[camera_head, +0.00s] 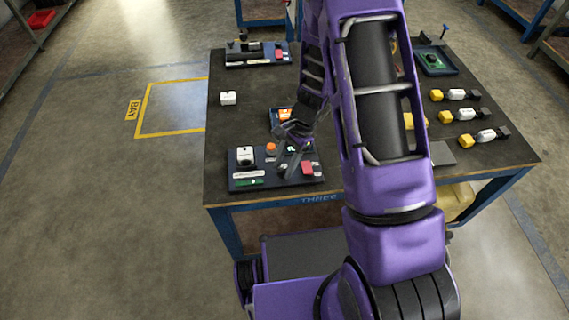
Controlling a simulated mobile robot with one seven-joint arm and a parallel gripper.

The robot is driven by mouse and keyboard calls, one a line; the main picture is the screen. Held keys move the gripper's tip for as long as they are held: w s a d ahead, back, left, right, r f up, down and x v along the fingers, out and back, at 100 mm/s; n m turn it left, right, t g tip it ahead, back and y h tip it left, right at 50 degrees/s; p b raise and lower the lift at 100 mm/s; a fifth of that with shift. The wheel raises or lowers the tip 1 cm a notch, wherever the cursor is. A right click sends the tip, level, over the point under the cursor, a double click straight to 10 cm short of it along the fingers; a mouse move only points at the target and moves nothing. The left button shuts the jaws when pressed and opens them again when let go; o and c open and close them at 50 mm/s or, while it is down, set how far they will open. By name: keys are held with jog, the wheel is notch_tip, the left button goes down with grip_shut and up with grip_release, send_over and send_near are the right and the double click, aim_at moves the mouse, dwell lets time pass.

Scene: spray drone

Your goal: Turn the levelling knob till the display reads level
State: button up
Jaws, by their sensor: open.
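A dark blue board (234,170) lies at the near left of the table. On it are a white block with a dark round top (245,155), a small orange round part (270,148), a red block (307,168) and a green strip (250,182). Which of these is the levelling knob, I cannot tell for sure. No display reading is legible. My gripper (287,169) is open above the right part of this board, between the orange part and the red block. Whether it touches anything, I cannot tell. My arm hides the middle of the table.
The dark table (235,125) also bears a board with an orange part (285,114) behind my gripper, a loose white block (228,98), a rear board (232,65), and several yellow-and-white pieces (455,94) at right. Bare tabletop shows at left.

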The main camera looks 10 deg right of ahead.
jog(key=p+v, duration=0.3)
jog(key=v, duration=1.4)
jog(key=shift+r, duration=0.2)
jog(key=shift+w+d, duration=0.1)
jog(key=shift+d, duration=0.05)
